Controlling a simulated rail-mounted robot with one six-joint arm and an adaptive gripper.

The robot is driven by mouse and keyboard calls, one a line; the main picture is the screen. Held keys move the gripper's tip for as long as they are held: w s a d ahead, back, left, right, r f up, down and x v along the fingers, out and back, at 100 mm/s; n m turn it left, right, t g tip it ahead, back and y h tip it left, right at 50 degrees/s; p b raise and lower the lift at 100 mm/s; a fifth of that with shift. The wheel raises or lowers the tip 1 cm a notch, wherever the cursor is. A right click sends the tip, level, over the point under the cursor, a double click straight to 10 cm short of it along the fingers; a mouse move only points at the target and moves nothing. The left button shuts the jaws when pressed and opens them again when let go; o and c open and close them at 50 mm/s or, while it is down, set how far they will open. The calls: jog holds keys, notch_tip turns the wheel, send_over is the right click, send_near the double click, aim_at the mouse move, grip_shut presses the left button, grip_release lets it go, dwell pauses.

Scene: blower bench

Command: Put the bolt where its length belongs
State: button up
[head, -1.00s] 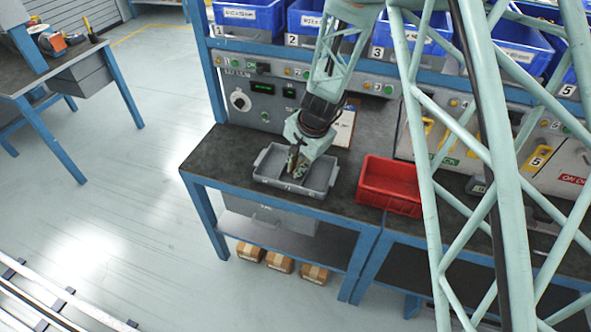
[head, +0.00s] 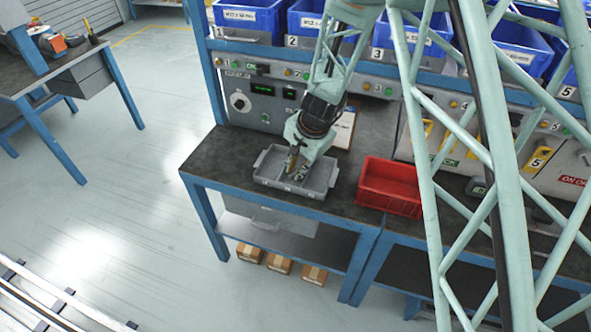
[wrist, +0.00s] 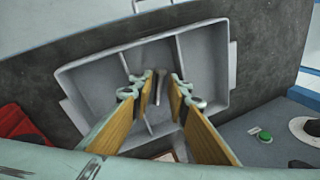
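The grey divided tray (head: 322,186) sits on the dark bench; in the wrist view its wall (wrist: 222,65) and dividers show below my gripper. My gripper (head: 295,166) points down over the tray. In the wrist view the two fingers of my gripper (wrist: 162,84) stand apart. A thin dark piece, apparently the bolt (wrist: 157,90), shows between the fingertips with gaps beside it. It seems to be in or over the middle compartment; I cannot tell whether it touches the floor. The bolt cannot be made out in the head view.
A red bin (head: 390,184) stands right of the tray. A control panel (head: 262,100) is behind, with a clipboard (head: 345,128) near it. Blue bins (head: 248,18) line the shelf above. The bench left of the tray is clear.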

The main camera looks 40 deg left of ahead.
jog(key=p+v, duration=0.2)
jog(key=v, duration=1)
jog(key=shift+p, duration=0.3)
